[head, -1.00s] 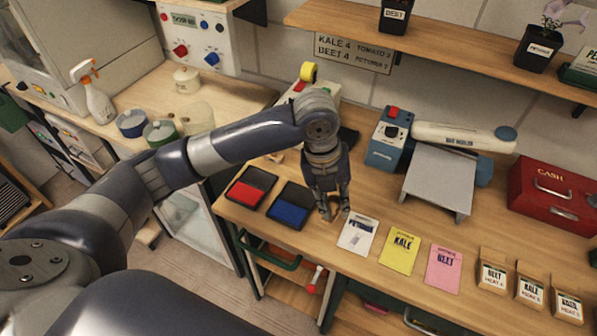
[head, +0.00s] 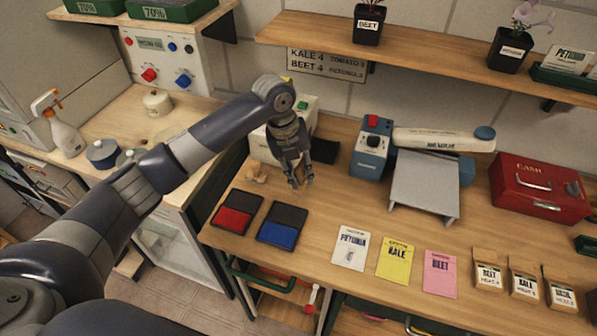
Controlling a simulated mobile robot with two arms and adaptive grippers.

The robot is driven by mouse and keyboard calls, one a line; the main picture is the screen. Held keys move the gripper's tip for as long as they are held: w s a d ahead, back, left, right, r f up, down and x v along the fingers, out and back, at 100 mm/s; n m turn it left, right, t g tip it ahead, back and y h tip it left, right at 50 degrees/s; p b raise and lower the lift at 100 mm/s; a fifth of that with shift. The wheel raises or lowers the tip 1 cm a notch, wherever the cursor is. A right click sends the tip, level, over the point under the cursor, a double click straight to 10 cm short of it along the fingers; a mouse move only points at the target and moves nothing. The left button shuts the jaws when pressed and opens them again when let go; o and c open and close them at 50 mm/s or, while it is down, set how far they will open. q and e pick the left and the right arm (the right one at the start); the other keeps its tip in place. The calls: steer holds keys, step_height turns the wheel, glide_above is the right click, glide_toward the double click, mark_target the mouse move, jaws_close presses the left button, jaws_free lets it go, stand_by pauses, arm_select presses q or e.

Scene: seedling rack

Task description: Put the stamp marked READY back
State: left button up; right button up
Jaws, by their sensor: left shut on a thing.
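My left gripper (head: 298,184) is shut on a small stamp, mostly hidden between its fingers; its marking cannot be read. The gripper is above the bench, behind the blue ink pad (head: 280,226) and left of the grey stand. A small wooden item (head: 257,174), perhaps another stamp, is on the bench behind the red ink pad (head: 236,212). No READY marking is legible in this view. My right gripper is out of view.
A blue device with a long white arm (head: 430,140) and a grey stand (head: 424,187) are right of the gripper. A red cash box (head: 538,188) and several brown bags (head: 487,272) stand further right. A shelf (head: 430,60) overhangs the back.

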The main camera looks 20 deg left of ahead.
mark_target(299, 177)
arm_select(q)
steer(key=shift+w+a, duration=0.2)
steer(key=shift+w, duration=0.4)
steer(key=shift+w+a, duration=0.15)
steer(key=shift+w, duration=0.1)
steer(key=shift+w+a+f, duration=0.1)
steer(key=shift+f, duration=0.1)
steer(key=x, duration=0.1)
steer(key=p, duration=0.1)
steer(key=p+x, duration=0.1)
steer(key=shift+a+f, duration=0.15)
steer(key=shift+f, duration=0.55)
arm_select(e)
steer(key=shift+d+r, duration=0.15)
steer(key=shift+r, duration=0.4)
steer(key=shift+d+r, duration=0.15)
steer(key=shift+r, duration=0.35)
arm_select(q)
steer(key=shift+f, duration=0.15)
steer(key=o, duration=0.8)
steer(key=shift+o, duration=0.2)
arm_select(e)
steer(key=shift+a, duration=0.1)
